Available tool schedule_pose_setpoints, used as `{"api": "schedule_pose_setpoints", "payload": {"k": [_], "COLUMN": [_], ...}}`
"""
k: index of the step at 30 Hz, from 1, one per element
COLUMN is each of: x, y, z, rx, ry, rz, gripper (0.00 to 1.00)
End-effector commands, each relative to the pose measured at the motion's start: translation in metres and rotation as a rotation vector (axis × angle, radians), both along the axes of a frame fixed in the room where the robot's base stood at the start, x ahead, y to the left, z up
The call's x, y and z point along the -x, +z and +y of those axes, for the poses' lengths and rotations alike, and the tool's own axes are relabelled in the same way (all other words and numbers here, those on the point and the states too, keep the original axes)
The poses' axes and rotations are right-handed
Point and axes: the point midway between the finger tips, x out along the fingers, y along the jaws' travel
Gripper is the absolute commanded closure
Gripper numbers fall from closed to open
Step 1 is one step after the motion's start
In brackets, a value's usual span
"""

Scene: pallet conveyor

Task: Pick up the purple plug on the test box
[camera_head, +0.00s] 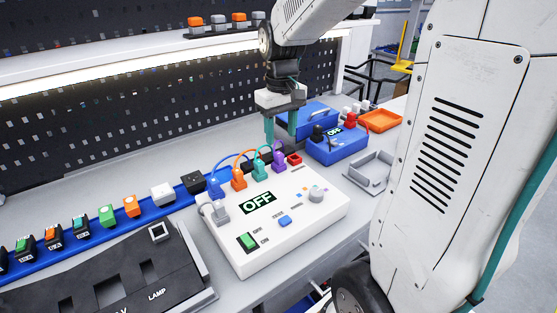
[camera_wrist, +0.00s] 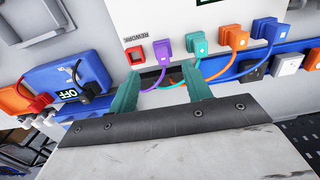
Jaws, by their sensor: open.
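The white test box (camera_head: 300,226) stands on the bench, with an "OFF" display and a row of coloured plugs along its back edge. The purple plug (camera_head: 278,158) sits upright on that edge, between the teal plug and a red socket. It also shows in the wrist view (camera_wrist: 163,50), with a purple cable curving down from it. My gripper (camera_head: 281,136) is open and empty, its teal fingers pointing down above and behind the purple plug. In the wrist view its fingertips (camera_wrist: 160,82) are apart, with cables showing between them and the plug just beyond. They do not touch the plug.
The teal plug (camera_head: 260,169), orange plug (camera_head: 238,179) and blue plug (camera_head: 214,187) stand close by with looping cables. The red socket (camera_head: 294,159) is right of the purple plug.

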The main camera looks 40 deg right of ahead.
Motion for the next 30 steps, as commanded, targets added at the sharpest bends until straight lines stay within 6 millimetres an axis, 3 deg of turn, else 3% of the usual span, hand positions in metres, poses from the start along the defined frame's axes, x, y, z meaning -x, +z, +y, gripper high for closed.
{"api": "schedule_pose_setpoints", "payload": {"k": [15, 25, 26, 30], "x": [-0.004, -0.004, -0.004, -0.004], "y": [-0.067, -0.074, -0.074, -0.074], "z": [0.005, 0.005, 0.005, 0.005], "rx": [-0.001, 0.0, 0.0, 0.0], "ry": [0.003, 0.002, 0.002, 0.002], "rz": [0.003, 0.0, 0.0, 0.0], "gripper": [0.51, 0.51, 0.56, 0.95]}}
